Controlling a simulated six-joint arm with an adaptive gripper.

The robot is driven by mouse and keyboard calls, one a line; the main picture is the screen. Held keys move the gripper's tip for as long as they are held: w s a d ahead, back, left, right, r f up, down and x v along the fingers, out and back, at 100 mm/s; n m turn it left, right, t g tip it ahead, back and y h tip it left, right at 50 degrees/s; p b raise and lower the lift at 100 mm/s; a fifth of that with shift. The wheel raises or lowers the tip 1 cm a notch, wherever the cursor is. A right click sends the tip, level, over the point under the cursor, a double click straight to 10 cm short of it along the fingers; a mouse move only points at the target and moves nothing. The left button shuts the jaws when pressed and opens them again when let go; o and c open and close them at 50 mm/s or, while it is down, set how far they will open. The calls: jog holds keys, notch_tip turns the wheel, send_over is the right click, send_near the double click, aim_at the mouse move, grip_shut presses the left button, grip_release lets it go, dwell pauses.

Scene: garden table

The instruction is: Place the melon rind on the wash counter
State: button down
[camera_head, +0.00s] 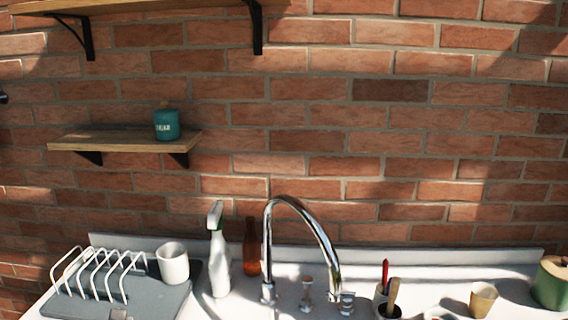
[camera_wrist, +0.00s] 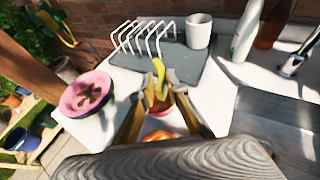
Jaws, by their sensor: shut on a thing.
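In the wrist view, my gripper (camera_wrist: 160,98) has its fingers closing from both sides on a curved yellow-green piece that looks like the melon rind (camera_wrist: 158,74). The rind stands up past the fingertips, and its lower part is hidden between them. The white wash counter (camera_wrist: 222,82) lies below and beyond it, and shows along the bottom of the head view (camera_head: 180,312). I cannot tell how high the rind is above it.
A pink bowl (camera_wrist: 88,94) sits at the counter's left. A white rack (camera_head: 98,272) stands on a grey mat (camera_head: 150,302) beside a white cup (camera_head: 173,263). A spray bottle (camera_head: 219,255), brown bottle (camera_head: 252,250) and tall faucet (camera_head: 325,245) stand rightward. A reddish round thing (camera_wrist: 172,121) shows between my fingers.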

jog(key=s+d+r, duration=0.1)
jog(key=d+r, duration=0.2)
jog(key=d, duration=0.7)
jog(key=s+d+r+n+g+y, duration=0.1)
jog(key=d+r, duration=0.3)
jog(key=d, duration=0.5)
jog(key=shift+v, duration=0.8)
jog(key=shift+s+a+f, duration=0.15)
jog(key=shift+s, duration=0.1)
